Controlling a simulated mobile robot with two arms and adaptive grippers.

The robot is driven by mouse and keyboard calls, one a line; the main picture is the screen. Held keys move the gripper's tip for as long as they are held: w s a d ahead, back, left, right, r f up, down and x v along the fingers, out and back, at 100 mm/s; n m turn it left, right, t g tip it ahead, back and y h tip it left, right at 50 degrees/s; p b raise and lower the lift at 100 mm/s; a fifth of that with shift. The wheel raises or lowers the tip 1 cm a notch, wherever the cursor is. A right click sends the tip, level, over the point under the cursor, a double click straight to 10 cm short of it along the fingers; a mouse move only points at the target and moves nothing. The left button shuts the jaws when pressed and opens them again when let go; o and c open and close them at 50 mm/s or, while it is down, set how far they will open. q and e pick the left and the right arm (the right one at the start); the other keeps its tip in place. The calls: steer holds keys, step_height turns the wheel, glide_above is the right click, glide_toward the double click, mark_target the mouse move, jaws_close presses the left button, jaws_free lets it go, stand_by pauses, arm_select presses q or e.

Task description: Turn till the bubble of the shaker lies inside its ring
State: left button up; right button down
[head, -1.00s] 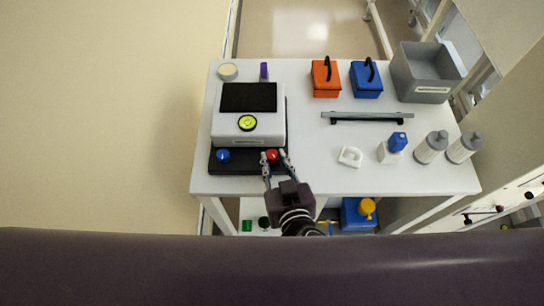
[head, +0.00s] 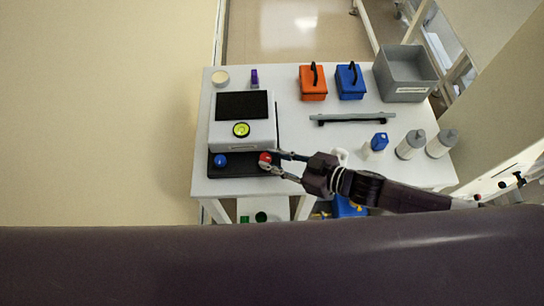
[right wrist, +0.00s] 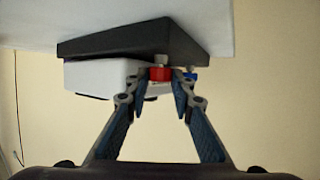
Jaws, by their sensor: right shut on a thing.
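The shaker (head: 243,113) is a white box with a dark top on a black base (head: 238,172) at the table's left. Its round yellow-green bubble level (head: 241,130) faces up on the front part; the bubble is too small to place surely against its ring. A blue knob (head: 220,160) and a red knob (head: 265,158) stand at the base's front. My right gripper (head: 274,163) is shut on the red knob, reaching it from the right. The right wrist view shows the red knob (right wrist: 160,74) between the fingertips. My left gripper is not in view.
On the white table (head: 300,170) stand an orange box (head: 313,86), a blue box (head: 350,84), a grey bin (head: 405,75), a grey bar (head: 352,117) and bottles (head: 410,146). My right arm crosses the table's front right. Left of the table is open floor.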

steer(key=shift+w+d+n+g+y+p, duration=0.15)
steer(key=shift+n+g+y, duration=0.1)
steer(key=shift+n+g, duration=0.45)
steer(key=shift+w+n+g+y+p, duration=0.2)
steer(key=shift+n+g, duration=0.35)
steer(key=shift+g, duration=0.15)
steer(key=shift+w+d+n+g+y+p, duration=0.15)
steer(key=shift+n+g+y, duration=0.1)
steer(key=shift+n+g, duration=0.45)
steer(key=shift+a+n+g, duration=0.1)
steer(key=shift+n+g, duration=0.15)
steer(key=shift+g, duration=0.05)
steer(key=c, duration=1.7)
jaws_free()
steer(key=shift+o, duration=0.2)
steer(key=shift+d+r, duration=0.25)
steer(key=shift+d, duration=0.2)
steer(key=v, duration=0.6)
steer(key=shift+s+f, duration=0.15)
steer(key=shift+s, duration=0.05)
steer(key=shift+s+d, duration=0.15)
steer(key=shift+d, duration=0.3)
